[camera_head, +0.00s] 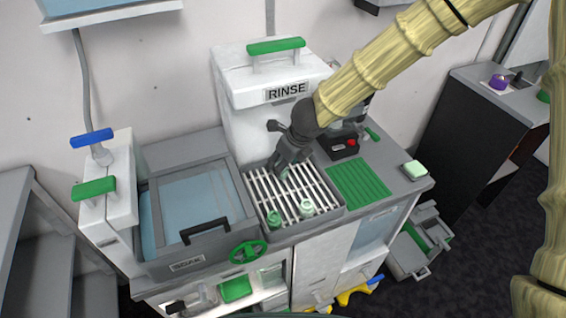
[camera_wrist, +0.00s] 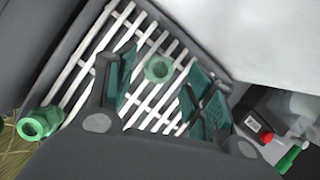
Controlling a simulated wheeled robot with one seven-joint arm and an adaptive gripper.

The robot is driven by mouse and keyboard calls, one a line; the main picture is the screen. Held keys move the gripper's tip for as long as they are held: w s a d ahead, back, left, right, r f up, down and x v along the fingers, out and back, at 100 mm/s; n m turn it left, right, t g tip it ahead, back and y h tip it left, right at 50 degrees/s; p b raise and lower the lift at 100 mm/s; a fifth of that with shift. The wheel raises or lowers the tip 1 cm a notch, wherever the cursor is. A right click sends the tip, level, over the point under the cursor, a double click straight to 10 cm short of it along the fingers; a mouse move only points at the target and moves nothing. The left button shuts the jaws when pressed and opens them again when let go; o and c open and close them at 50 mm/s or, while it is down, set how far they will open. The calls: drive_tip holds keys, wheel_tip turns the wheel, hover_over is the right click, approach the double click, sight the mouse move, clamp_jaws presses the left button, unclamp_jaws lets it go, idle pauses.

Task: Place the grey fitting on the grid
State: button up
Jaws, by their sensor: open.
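The grid (camera_head: 262,185) is a tray of white bars in front of the box marked RINSE; it also fills much of the wrist view (camera_wrist: 90,62). Two pale green fittings, a left one (camera_head: 274,218) and a right one (camera_head: 306,208), stand near its front edge. My gripper (camera_head: 284,168) is low over the back part of the grid. In the wrist view my gripper (camera_wrist: 170,92) is open, with a greenish ring-shaped fitting (camera_wrist: 158,68) on the bars between its teal pads. Another green fitting (camera_wrist: 40,122) shows at lower left. No fitting looks plainly grey.
The SOAK basin (camera_head: 190,200) with its dark handle stands left of the grid. The RINSE box (camera_head: 275,85) rises behind. A green ribbed mat (camera_head: 358,186) lies bare to the right, with a dark device with a red button (camera_head: 350,143) behind it.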

drive_tip(key=s+d+r+b, duration=0.3)
drive_tip(key=s+d, duration=0.5)
drive_tip(key=s, duration=0.2)
drive_tip(key=shift+s+d, duration=0.2)
